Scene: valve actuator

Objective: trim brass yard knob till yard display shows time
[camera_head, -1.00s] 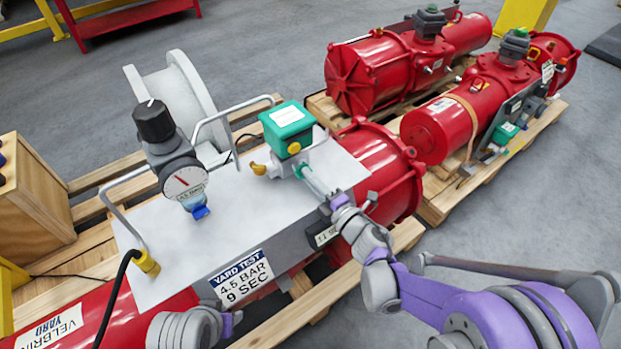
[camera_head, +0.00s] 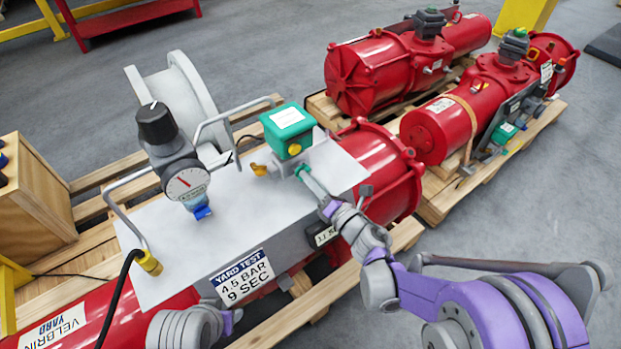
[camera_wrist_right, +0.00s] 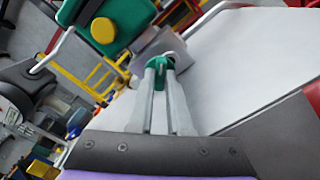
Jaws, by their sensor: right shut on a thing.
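My right gripper (camera_head: 306,176) reaches over the grey panel from the right. Its fingers are shut on a small teal-green knob (camera_wrist_right: 160,73) below the green box; the fingers partly hide it. A brass-coloured fitting (camera_head: 259,169) sticks out to the left of this knob, apart from the fingers. The yard display (camera_head: 324,235) is a small dark-framed unit on the panel's front edge; its reading is too small to make out surely. Part of my left arm shows at the bottom; I see no left fingers.
The green box (camera_head: 287,122) with a yellow button stands just behind the held knob. A round gauge (camera_head: 187,184) with a black knob (camera_head: 156,122) stands on the panel (camera_head: 240,205). A sign (camera_head: 242,276) reads 4.5 BAR, 9 SEC. Metal hoop handles (camera_head: 127,190) rise from the panel.

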